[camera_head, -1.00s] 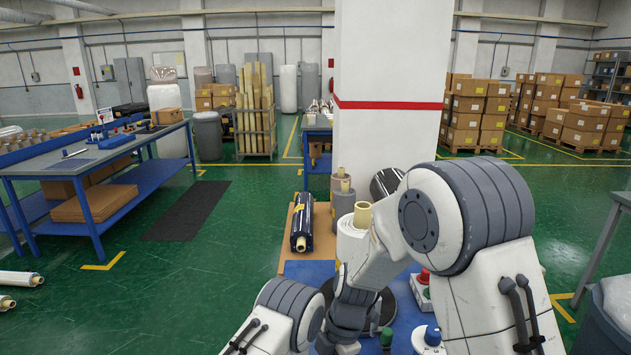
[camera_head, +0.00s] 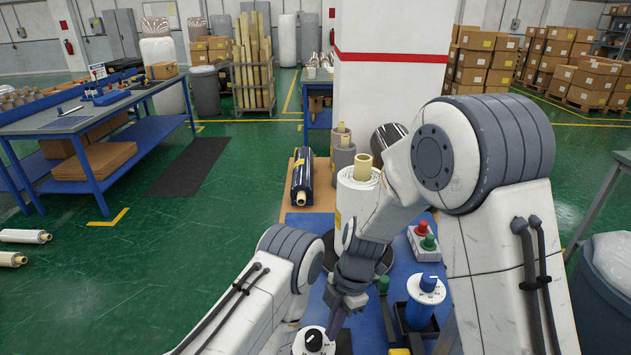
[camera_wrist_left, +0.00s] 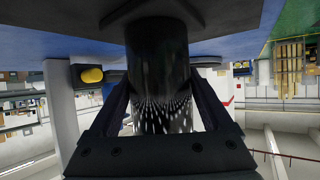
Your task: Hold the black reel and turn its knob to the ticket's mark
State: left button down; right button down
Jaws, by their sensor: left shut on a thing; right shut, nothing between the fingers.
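The black reel (camera_wrist_left: 158,70) fills the middle of the left wrist view. My left gripper (camera_wrist_left: 160,100) is shut on it, a finger on each side. In the head view, a black knob on a white dial (camera_head: 313,341) shows at the bottom edge; the body under it is cut off by the frame. My right gripper (camera_head: 337,320) is shut and empty, pointing down just right of the dial and apart from the knob. I cannot make out a ticket or the dial's marks. My left gripper is outside the head view.
On the blue table (camera_head: 365,325) stand a blue-knobbed reel (camera_head: 421,305), a green-topped post (camera_head: 384,287) and a box with red and green buttons (camera_head: 424,241). A white roll (camera_head: 356,200) and a dark blue wrapped roll (camera_head: 302,180) are behind.

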notch_tip(320, 180, up, 6)
jog(key=shift+w, duration=0.15)
dwell(0.3)
